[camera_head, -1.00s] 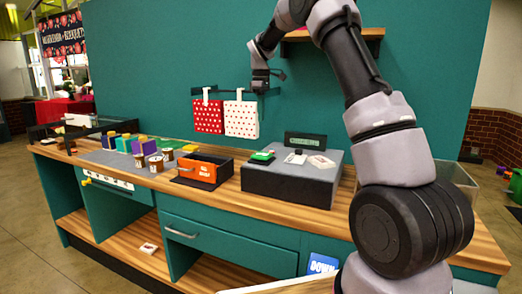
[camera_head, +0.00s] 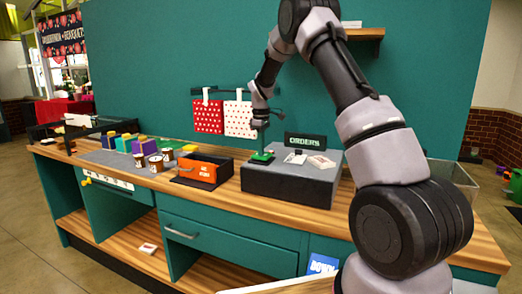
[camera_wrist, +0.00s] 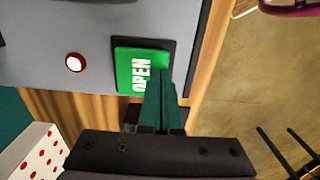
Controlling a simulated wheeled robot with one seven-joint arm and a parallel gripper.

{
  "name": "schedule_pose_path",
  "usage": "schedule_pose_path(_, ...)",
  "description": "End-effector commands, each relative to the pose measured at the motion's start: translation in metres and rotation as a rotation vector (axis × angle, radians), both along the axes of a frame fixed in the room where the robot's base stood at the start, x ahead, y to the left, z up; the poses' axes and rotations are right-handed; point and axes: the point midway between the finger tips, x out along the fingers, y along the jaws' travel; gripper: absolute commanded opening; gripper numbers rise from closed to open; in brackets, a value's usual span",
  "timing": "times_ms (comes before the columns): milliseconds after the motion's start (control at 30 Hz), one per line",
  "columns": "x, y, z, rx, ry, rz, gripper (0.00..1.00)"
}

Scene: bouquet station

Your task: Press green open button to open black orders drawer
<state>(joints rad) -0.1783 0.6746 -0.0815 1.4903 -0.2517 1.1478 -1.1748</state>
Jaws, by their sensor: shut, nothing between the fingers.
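The green OPEN button (camera_head: 262,157) sits on the left part of the top of a dark grey box on the counter. It shows large in the wrist view (camera_wrist: 136,72), in a black frame. My gripper (camera_head: 263,150) is shut and empty, pointing down at the button. In the wrist view its green fingers (camera_wrist: 162,84) overlap the button's lower right edge; I cannot tell if they touch it. The dark grey box (camera_head: 285,187) carries a black ORDERS sign (camera_head: 305,141) at its back. Its front looks closed, with no drawer sticking out.
White cards (camera_head: 321,161) lie on the box top. A small red round button (camera_wrist: 74,63) is near the green one. Red and white dotted bags (camera_head: 240,118) hang behind my gripper.

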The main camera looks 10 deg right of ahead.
Motion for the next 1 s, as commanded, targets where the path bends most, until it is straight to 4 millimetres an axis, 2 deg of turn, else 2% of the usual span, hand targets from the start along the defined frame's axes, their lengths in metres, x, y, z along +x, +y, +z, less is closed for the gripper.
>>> schedule_pose_path(267,0.0,0.0,-0.001,0.0,0.0,0.0,0.0)
schedule_pose_path(500,-0.001,0.0,-0.023,0.0,0.004,0.0,0.0)
schedule_pose_path(733,-0.003,0.0,-0.026,-0.002,0.01,0.001,0.0)
schedule_pose_path(867,-0.003,0.001,-0.022,-0.001,0.008,0.001,0.0)
schedule_pose_path(1000,-0.007,0.006,-0.003,0.001,-0.001,0.001,0.0)
